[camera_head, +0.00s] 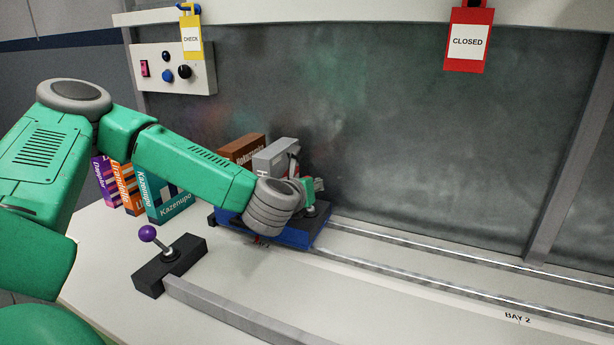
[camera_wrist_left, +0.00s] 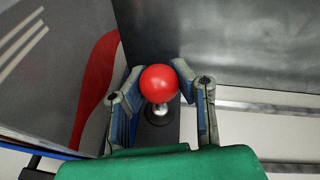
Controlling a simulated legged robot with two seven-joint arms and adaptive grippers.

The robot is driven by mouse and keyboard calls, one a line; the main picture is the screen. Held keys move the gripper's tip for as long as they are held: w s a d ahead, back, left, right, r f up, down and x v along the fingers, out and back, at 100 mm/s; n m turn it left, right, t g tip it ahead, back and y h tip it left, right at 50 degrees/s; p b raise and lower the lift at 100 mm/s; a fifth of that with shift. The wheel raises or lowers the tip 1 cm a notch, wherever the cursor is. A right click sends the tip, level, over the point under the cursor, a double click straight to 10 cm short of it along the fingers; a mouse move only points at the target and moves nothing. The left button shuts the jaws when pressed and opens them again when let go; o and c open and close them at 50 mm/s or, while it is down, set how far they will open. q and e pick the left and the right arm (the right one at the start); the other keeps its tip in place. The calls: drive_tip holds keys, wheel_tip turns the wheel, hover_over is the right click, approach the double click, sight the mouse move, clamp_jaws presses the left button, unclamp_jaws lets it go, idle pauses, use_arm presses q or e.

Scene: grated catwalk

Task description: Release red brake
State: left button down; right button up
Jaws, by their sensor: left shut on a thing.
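The red brake knob (camera_wrist_left: 158,84) is a red ball on a short metal stem, seen in the left wrist view. Its stem rises from a dark base on the blue cart (camera_head: 295,237). My left gripper (camera_wrist_left: 159,72) has its two fingers on either side of the ball and is shut on it. In the head view my left gripper (camera_head: 313,187) is at the cart's right end, and the red knob is hidden behind it. My right gripper is in neither view.
Boxes stand on the cart, including a grey one (camera_head: 272,158) beside my gripper. A purple-knobbed lever (camera_head: 148,233) stands on a black block at the left. More boxes (camera_head: 165,203) stand behind it. Rails (camera_head: 440,275) run right along the clear bench.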

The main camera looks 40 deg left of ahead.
use_arm(q)
drive_tip(key=w+g+p, duration=0.1)
drive_tip(key=p, duration=0.1)
drive_tip(key=w+a+r+g+h+p, duration=0.1)
drive_tip(key=g+p, duration=0.1)
drive_tip(key=p, duration=0.1)
drive_tip(key=shift+w, duration=0.25)
drive_tip(key=shift+w+a+f+g+h+p, duration=0.1)
drive_tip(key=shift+w+f+g+h+p, duration=0.15)
drive_tip(key=shift+g+p, duration=0.2)
drive_tip(key=shift+w+a+f+g+h+p, duration=0.15)
drive_tip(key=shift+w+g+p, duration=0.15)
drive_tip(key=shift+g+p, duration=0.15)
drive_tip(key=shift+w, duration=0.3)
drive_tip(key=shift+w+f, duration=0.1)
drive_tip(key=shift+f, duration=0.05)
drive_tip(key=c, duration=1.2)
unclamp_jaws()
drive_tip(key=shift+f, duration=0.1)
drive_tip(key=v, duration=1.2)
drive_tip(key=shift+f, duration=0.1)
